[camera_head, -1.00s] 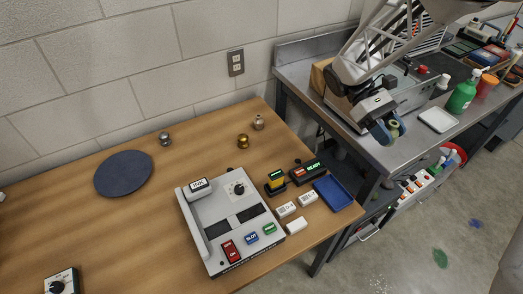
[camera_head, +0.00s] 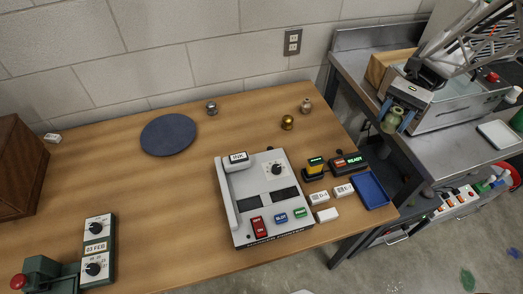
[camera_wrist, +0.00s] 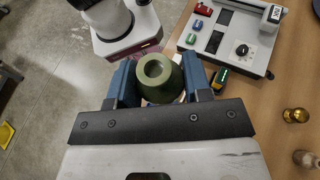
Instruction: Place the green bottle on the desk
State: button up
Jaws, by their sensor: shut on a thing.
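My gripper (camera_head: 398,122) is shut on an olive-green bottle (camera_head: 394,121), held in the air near the left edge of the metal bench, to the right of the desk (camera_head: 150,195). In the wrist view, the bottle (camera_wrist: 152,88) sits between the blue fingers of my gripper (camera_wrist: 158,82), its round open mouth facing the camera. Its lower part is hidden. The wooden desk also shows in the wrist view (camera_wrist: 285,85), at the right. A brighter green bottle (camera_head: 518,121) is partly cut off on the metal bench at the right edge.
A grey control box (camera_head: 264,205), small labelled blocks and a blue tray (camera_head: 370,190) fill the desk's right front. A dark round mat (camera_head: 169,134), a brass knob (camera_head: 287,122) and small metal pieces stand behind. Bare wood lies left of the box. The metal bench (camera_head: 440,150) is at the right.

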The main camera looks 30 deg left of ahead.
jog(key=w+a+r+m+t+y, duration=0.3)
jog(key=a+m+t+y, duration=0.2)
jog(key=a+m+y, duration=0.4)
notch_tip(320, 180, up, 6)
jog(key=m+t+y, duration=0.1)
jog(key=m+t, duration=0.4)
jog(key=t, duration=0.2)
send_over(314, 146)
notch_tip(314, 146, down, 26)
jog(key=shift+f, duration=0.2)
jog(key=shift+f, duration=2.9)
jog(key=shift+f, duration=2.1)
